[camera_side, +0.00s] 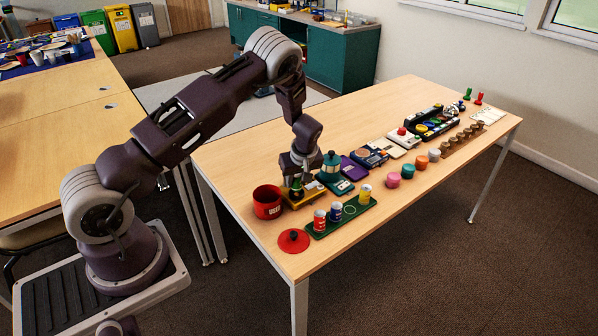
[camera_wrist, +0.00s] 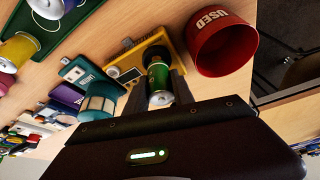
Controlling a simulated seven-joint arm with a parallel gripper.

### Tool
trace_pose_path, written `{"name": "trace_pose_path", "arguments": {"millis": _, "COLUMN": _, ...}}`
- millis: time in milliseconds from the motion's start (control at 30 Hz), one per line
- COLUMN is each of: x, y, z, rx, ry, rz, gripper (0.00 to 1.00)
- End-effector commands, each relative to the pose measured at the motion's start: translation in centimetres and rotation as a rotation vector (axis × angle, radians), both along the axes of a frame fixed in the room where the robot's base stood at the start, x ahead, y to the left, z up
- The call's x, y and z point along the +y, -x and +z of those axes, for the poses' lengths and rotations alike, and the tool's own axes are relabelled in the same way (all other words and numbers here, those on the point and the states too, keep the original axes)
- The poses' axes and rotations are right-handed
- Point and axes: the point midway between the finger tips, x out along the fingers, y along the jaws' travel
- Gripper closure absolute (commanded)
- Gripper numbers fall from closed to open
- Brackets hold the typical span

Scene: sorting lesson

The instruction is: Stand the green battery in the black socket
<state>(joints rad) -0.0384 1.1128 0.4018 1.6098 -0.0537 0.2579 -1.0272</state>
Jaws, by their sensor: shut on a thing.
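The green battery (camera_wrist: 158,78) is upright between the fingers of my gripper (camera_wrist: 160,92), which is shut on it. In the side view the battery (camera_side: 296,193) shows small beneath my gripper (camera_side: 297,184). The black socket (camera_wrist: 156,51) is a round holder on a yellow tester (camera_wrist: 178,38); the tester (camera_side: 292,205) also shows in the side view. The battery's lower end is over or in the socket's mouth. How deep it sits is hidden by the battery and fingers.
A red bin marked USED (camera_wrist: 225,55) stands close beside the tester. A teal lantern-like object (camera_side: 331,163) stands on the other side. A green tray (camera_side: 322,228) holds several cans in front, with a red disc (camera_side: 293,240) nearby. More devices and cups line the table (camera_side: 380,105).

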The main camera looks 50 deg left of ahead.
Motion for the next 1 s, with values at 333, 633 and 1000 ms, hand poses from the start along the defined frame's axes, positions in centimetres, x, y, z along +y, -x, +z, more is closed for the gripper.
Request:
{"name": "trace_pose_path", "arguments": {"millis": 333, "x": -0.04, "y": -0.04, "z": -1.09, "rx": -0.002, "ry": 0.001, "rz": -0.001, "gripper": 1.00}}
{"name": "trace_pose_path", "arguments": {"millis": 633, "x": -0.05, "y": -0.05, "z": -1.07, "rx": -0.001, "ry": 0.000, "rz": -0.002, "gripper": 1.00}}
{"name": "trace_pose_path", "arguments": {"millis": 1000, "x": -0.06, "y": -0.04, "z": -1.07, "rx": -0.001, "ry": 0.000, "rz": -0.002, "gripper": 1.00}}
